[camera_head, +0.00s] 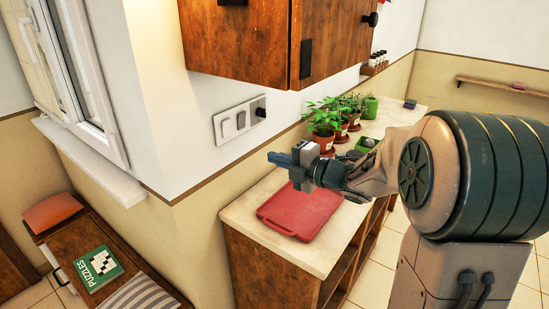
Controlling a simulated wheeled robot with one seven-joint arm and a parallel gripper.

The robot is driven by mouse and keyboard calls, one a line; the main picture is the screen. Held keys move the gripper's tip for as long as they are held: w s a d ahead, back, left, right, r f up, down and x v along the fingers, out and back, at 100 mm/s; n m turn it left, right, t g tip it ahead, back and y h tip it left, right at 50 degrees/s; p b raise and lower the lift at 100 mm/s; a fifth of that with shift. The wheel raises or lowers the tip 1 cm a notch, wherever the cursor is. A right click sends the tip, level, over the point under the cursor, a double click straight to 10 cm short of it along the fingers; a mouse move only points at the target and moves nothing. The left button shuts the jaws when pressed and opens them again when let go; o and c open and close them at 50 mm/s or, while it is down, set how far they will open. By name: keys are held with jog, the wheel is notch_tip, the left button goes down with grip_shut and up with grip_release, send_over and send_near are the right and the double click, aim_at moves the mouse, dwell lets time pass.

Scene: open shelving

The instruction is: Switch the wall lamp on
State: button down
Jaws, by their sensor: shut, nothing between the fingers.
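A pale switch panel (238,121) is on the white wall, below the hanging wooden cabinet. It has two rocker switches side by side and a dark round knob (261,112) at its right end. My gripper (274,158) is shut and empty. In the picture it lies below and right of the panel, above the counter, pointing left toward the wall. No contact with the panel shows. The wall lamp itself cannot be made out. A warm glow lights the wall at the top left. The exact positions of the rockers are too small to tell.
The wooden cabinet (245,42) hangs above the panel. A red tray (300,208) lies on the counter (250,206) below my gripper. Potted plants (324,122) stand along the wall to the right. A window (75,70) is at the left.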

jog(key=s+d+m+h+p, duration=0.1)
jog(key=s+d+m+h, duration=0.2)
jog(key=d+m+h, duration=0.5)
jog(key=s+d+m+h, duration=0.3)
jog(key=d+m+h, duration=0.15)
jog(key=m, duration=0.45)
jog(key=s+a+f+m+g, duration=0.1)
jog(key=s+f+m+g, duration=0.1)
jog(key=s, duration=0.5)
jog(key=s+a+f+m+g, duration=0.1)
jog(key=s+f+m+g, duration=0.1)
jog(key=s+m, duration=0.3)
jog(key=s+a+f+m+g+p, duration=0.1)
jog(key=s+f+m+g, duration=0.2)
jog(key=s, duration=0.6)
jog(key=shift+s+m+g, duration=0.35)
jog(key=shift+m+g, duration=0.25)
jog(key=shift+h, duration=0.25)
